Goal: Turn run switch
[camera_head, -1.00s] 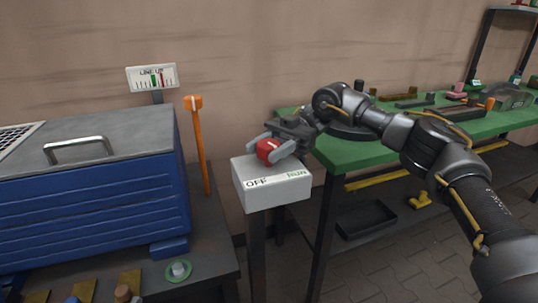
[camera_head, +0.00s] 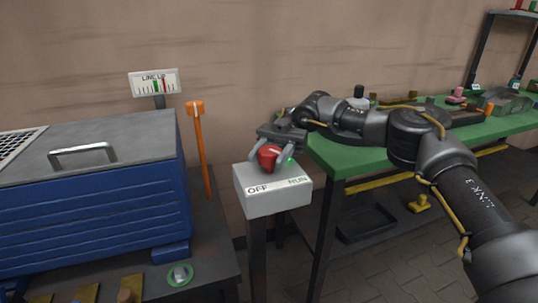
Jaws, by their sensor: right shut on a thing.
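The run switch is a red knob (camera_head: 268,158) on top of a grey box (camera_head: 273,200) that stands on a dark post. The box front is marked OFF at the left and RUN at the right. A small green light (camera_head: 290,160) shows on the box top, to the right of the knob. My right gripper (camera_head: 268,155) comes from behind and is shut on the red knob, with one finger at each side. My left gripper is not in view.
A blue chest (camera_head: 90,215) with a metal handle stands at the left. A green bench (camera_head: 365,157) with several parts stands at the right, under my right arm.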

